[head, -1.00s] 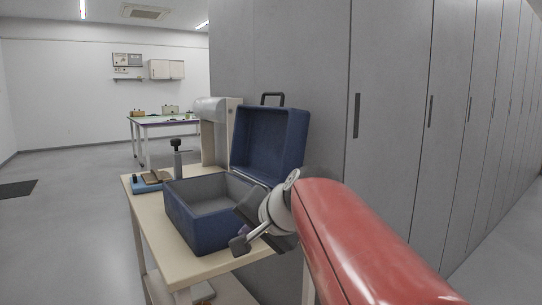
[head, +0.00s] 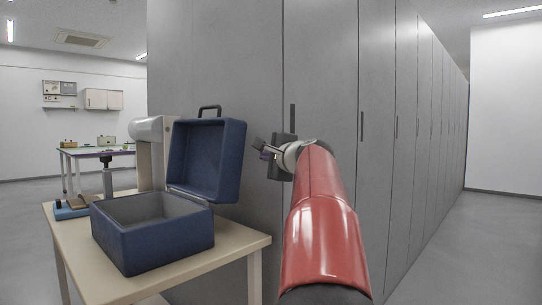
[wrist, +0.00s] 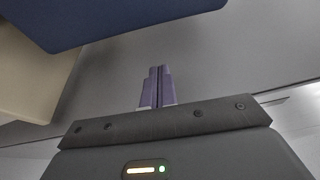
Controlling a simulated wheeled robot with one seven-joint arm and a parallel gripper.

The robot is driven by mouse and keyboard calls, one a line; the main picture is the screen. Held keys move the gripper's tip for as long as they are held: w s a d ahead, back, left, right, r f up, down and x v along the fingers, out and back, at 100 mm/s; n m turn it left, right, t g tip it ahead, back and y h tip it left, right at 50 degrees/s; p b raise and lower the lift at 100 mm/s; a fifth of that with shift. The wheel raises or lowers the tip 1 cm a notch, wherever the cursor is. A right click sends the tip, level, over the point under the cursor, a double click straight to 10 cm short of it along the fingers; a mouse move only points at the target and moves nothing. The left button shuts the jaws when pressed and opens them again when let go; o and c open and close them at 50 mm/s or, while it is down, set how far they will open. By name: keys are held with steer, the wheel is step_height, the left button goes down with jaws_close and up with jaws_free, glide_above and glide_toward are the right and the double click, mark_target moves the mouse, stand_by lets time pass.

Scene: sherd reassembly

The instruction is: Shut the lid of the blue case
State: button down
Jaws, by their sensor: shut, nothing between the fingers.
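The blue case (head: 152,245) stands on a small cream table, its base empty and grey inside. Its lid (head: 207,160) is open and stands upright, leaning back a little, with a dark handle (head: 209,111) on top. My gripper (head: 264,153) is to the right of the lid and apart from it, in front of the grey cabinets. In the wrist view the purple fingers (wrist: 157,75) are together with nothing between them. A dark blue part of the case (wrist: 120,18) shows at the top of the wrist view.
The cream table (head: 235,252) also holds a press-like device (head: 153,150) and a blue-based stand (head: 72,209) behind and left of the case. Tall grey cabinets (head: 340,60) line the right. Open floor (head: 440,250) lies at the far right.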

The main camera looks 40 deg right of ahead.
steer(key=shift+w+a+r, duration=0.2)
steer(key=shift+w+a, duration=1.35)
steer(key=shift+a, duration=0.05)
